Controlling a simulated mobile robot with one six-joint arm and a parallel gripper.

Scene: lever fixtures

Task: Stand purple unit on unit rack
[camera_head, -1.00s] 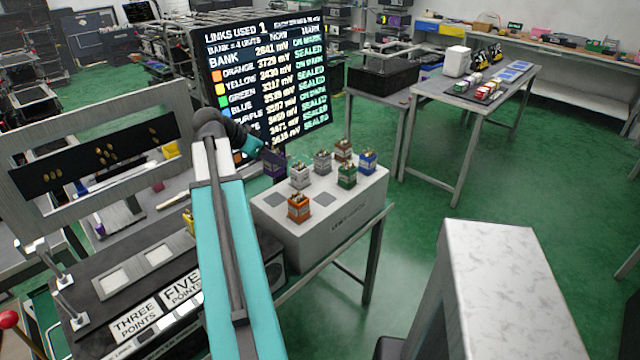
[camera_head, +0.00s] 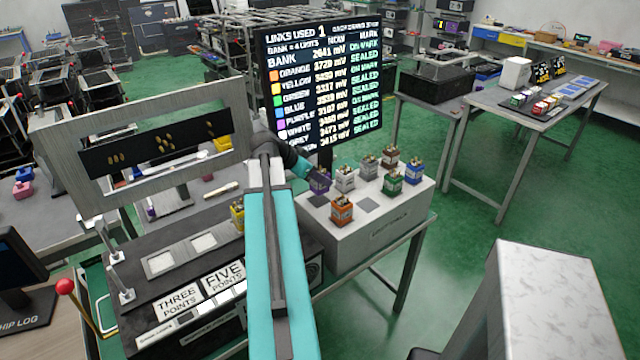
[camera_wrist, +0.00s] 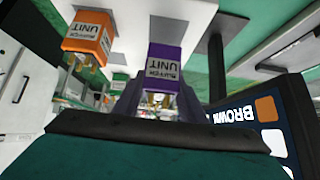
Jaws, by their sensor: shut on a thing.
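The purple unit (camera_head: 319,183) is held in my gripper (camera_head: 306,170) at the left back corner of the white unit rack (camera_head: 385,238). It looks about upright, low at the rack top; I cannot tell whether its base touches. In the wrist view the purple unit (camera_wrist: 166,62) is between the fingers (camera_wrist: 160,95), its label upside down in the picture. Two bare dark squares show on the rack, one just in front of the purple unit (camera_head: 318,200) and one right of the orange unit (camera_head: 368,204).
The orange unit (camera_head: 341,211) stands at the rack's front; white (camera_head: 345,178), grey (camera_head: 369,166), brown (camera_head: 390,157), green (camera_head: 392,183) and blue (camera_head: 414,170) units stand around it. A yellow unit (camera_head: 237,214) is by the bank at left. A readout screen (camera_head: 320,80) stands behind.

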